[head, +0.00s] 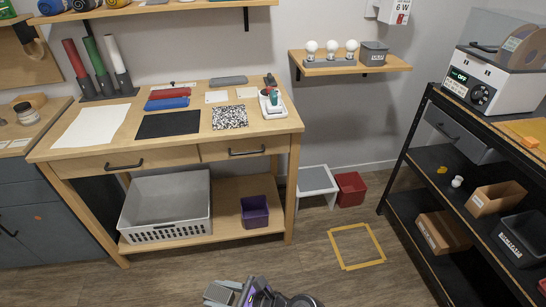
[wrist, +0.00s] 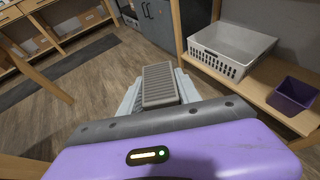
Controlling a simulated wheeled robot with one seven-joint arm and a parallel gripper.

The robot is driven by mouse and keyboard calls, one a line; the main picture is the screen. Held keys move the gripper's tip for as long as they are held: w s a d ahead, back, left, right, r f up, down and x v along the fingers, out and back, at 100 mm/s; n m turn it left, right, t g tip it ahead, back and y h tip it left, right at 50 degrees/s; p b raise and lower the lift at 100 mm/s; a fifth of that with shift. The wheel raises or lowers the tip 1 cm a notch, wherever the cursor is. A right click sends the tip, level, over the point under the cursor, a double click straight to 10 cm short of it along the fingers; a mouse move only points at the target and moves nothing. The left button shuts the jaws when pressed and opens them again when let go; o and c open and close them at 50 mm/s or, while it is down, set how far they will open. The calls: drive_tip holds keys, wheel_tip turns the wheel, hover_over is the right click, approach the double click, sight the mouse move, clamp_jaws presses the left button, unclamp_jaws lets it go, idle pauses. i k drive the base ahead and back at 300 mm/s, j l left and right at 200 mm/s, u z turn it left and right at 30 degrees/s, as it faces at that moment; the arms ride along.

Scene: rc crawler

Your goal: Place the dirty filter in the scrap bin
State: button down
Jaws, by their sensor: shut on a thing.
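My gripper (wrist: 160,92) is shut on a grey ribbed block, which looks like the dirty filter (wrist: 159,84). Its pale fingers press on both sides of the block in the wrist view. In the head view my gripper (head: 222,293) is at the bottom edge, over the open floor in front of the workbench. No bin's label is readable as scrap. A red bin (head: 350,188) stands on the floor right of the bench, and a purple bin (head: 255,211) stands on the bench's lower shelf. The purple bin also shows in the wrist view (wrist: 294,93).
A grey crate (head: 165,222) sits on the workbench's lower shelf. A white step stool (head: 317,181) stands beside the red bin. A yellow square (head: 357,246) marks the floor. A black shelf rack (head: 398,181) with several small bins stands right. The floor between is clear.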

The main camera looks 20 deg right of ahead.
sight(510, 249)
drive_tip(key=i+j+z, duration=0.15)
drive_tip(key=i+z, duration=0.35)
drive_tip(key=i+j+z, duration=0.3)
drive_tip(key=i+z, duration=0.2)
drive_tip(key=i+j+z, duration=0.45)
drive_tip(key=z, duration=0.25)
drive_tip(key=i+j+z, duration=0.1)
drive_tip(key=j+z, duration=0.25)
drive_tip(key=i+j+z, duration=0.1)
drive_tip(key=j+z, duration=0.25)
drive_tip(key=j, duration=0.15)
drive_tip(key=j+z, duration=0.35)
drive_tip(key=i+j, duration=0.05)
